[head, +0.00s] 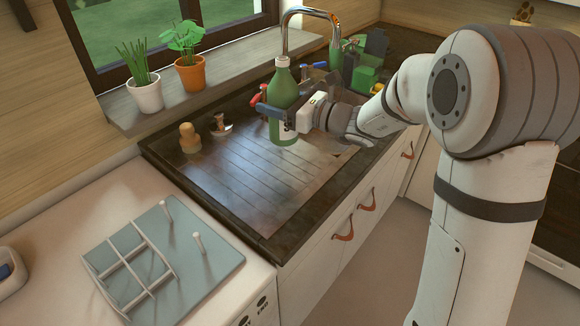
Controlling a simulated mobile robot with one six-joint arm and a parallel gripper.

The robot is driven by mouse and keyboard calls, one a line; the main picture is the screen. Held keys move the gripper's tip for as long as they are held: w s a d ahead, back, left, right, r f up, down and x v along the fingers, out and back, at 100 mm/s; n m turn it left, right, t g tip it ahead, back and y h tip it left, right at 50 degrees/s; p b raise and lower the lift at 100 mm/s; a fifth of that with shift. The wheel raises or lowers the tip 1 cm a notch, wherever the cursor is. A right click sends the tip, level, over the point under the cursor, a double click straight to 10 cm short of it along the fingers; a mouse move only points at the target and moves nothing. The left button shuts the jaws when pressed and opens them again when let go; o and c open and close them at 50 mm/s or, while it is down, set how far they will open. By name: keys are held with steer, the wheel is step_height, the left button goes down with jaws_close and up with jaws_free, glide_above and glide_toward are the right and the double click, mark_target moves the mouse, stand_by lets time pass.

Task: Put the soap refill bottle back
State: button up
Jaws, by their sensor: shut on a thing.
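The soap refill bottle (283,88) is green with a pale label low on its front. It is upright over the sink and drainboard area, in front of the tap. My gripper (284,106) reaches in from the right and is shut on the bottle around its middle. The fingers hide part of the bottle's body. I cannot tell whether its base touches the surface below.
The curved tap (310,14) stands behind the bottle. Several green items (367,76) stand behind my wrist. A wooden figure (189,138) and a small dish brush (220,125) stand at the drainboard's back left. A dish rack (130,265) lies on the left counter. The drainboard (240,180) is mostly clear.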

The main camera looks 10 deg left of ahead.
mark_target(279, 136)
step_height(279, 136, down, 10)
steer(key=shift+r, duration=0.1)
stand_by(0.4)
steer(key=shift+f, duration=0.2)
steer(key=o, duration=1.4)
steer(key=shift+o, duration=0.2)
